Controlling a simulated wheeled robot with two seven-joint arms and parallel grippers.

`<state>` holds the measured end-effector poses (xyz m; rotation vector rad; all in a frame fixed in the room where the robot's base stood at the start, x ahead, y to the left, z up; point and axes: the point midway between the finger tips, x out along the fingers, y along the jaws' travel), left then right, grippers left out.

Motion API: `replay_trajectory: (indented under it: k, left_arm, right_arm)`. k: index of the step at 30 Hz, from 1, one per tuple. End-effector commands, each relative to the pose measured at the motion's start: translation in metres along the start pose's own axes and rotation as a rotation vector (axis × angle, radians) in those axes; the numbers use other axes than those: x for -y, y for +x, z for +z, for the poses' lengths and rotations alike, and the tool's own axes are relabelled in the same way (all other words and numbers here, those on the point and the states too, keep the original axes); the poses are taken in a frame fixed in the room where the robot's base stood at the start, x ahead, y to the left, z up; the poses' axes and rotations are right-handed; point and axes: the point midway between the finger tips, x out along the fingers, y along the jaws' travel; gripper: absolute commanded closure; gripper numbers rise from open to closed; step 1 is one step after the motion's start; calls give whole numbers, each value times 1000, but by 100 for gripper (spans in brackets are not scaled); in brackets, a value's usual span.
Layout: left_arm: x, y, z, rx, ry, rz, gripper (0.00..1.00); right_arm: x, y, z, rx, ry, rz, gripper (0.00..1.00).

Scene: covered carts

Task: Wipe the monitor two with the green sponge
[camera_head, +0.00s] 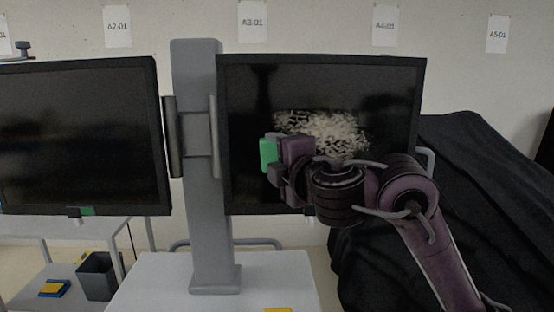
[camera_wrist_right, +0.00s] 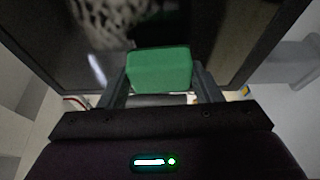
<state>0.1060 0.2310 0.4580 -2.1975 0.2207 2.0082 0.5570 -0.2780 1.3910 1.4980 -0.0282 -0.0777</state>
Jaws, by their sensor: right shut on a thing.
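Two dark monitors hang on a grey column. The right monitor (camera_head: 390,100) has a pale speckled smudge (camera_head: 325,130) on the middle of its screen, and part of it shows at the top of the right wrist view (camera_wrist_right: 112,12). The left monitor (camera_head: 75,130) looks clean. No number is readable on either, so I cannot tell which is two. My right gripper (camera_head: 279,157) is shut on the green sponge (camera_head: 267,153), in front of the right screen, left of and below the smudge. The sponge sits between the fingers in the wrist view (camera_wrist_right: 160,68); contact with the screen is unclear. My left gripper is out of view.
The grey column (camera_head: 197,75) stands between the monitors on a white cart top (camera_head: 150,285). A black-covered cart (camera_head: 480,190) fills the right side. A dark bin (camera_head: 97,277) and a blue-yellow item (camera_head: 54,288) are at lower left. Labelled papers hang on the wall.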

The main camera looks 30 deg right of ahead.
Motion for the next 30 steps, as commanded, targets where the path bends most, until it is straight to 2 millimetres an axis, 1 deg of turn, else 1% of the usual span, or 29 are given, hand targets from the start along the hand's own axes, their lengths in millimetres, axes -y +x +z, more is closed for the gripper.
replay_trajectory:
  k: [25, 30]
  left_arm:
    - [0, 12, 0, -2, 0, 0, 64]
    - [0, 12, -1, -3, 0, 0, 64]
  right_arm:
    - [0, 16, 6, 0, 1, 1, 65]
    - [0, 15, 9, 1, 0, 0, 65]
